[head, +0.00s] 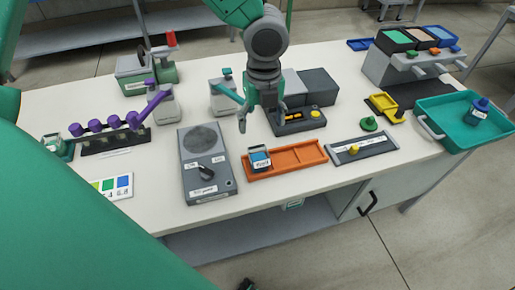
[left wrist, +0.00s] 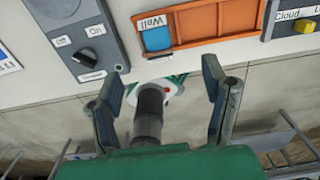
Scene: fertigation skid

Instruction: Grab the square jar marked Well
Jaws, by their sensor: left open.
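The square jar marked Well (head: 259,159) has a blue top and a white label on its front. It sits at the left end of the orange tray (head: 301,158). In the left wrist view the jar (left wrist: 157,39) shows near the top, beyond the fingertips, with its label partly legible. My left gripper (head: 262,122) points down above the table, behind the jar in the head view. It is open and empty, and apart from the jar. Its two spread fingers also show in the left wrist view (left wrist: 163,75). My right gripper is not in view.
A grey switch box (head: 205,180) stands left of the orange tray. A grey panel with a yellow knob (head: 362,148) lies to its right. Another blue-capped jar (head: 479,108) stands in the teal tray (head: 432,112). Grey blocks (head: 318,86) stand behind the gripper.

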